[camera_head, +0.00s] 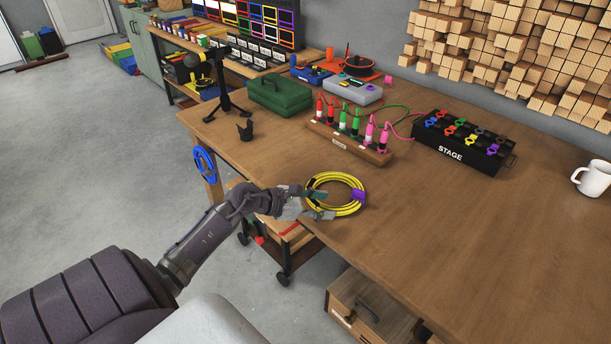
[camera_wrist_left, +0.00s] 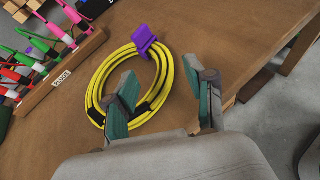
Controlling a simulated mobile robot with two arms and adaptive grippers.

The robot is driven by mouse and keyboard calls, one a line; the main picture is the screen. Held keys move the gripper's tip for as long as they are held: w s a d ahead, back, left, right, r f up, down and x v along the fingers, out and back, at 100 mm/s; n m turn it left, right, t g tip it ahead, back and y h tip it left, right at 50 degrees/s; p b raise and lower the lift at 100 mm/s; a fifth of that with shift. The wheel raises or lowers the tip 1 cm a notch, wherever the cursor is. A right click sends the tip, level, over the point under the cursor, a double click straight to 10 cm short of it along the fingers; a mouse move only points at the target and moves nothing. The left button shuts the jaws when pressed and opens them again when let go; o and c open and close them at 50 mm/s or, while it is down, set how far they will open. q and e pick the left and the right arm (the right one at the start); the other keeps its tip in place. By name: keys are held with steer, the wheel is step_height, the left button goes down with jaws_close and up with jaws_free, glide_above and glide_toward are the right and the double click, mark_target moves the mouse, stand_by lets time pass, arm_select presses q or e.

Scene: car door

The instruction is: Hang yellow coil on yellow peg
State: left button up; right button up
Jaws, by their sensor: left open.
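The yellow coil (camera_head: 349,178) is a round bundle of cable with a purple tab (camera_head: 358,196) and black bands, lying on the workbench near its front edge. It also shows in the left wrist view (camera_wrist_left: 97,86). My left gripper (camera_head: 321,204) is open at the coil's near left side. In the left wrist view (camera_wrist_left: 165,97) one finger overlaps the coil and the other is outside it, with a strand between them. I cannot tell whether they touch the cable. I cannot make out a yellow peg. My right gripper is not in view.
A blue coil (camera_head: 205,163) hangs at the workbench's left end. A plug rack (camera_head: 345,145), a black STAGE box (camera_head: 460,145), a green case (camera_head: 279,95) and a microphone stand (camera_head: 226,100) stand farther back. A white mug (camera_head: 594,178) is at right. The bench's right front is clear.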

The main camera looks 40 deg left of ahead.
arm_select(q)
steer(key=v, duration=0.6)
steer(key=shift+s, duration=0.15)
steer(key=shift+a+r, duration=0.1)
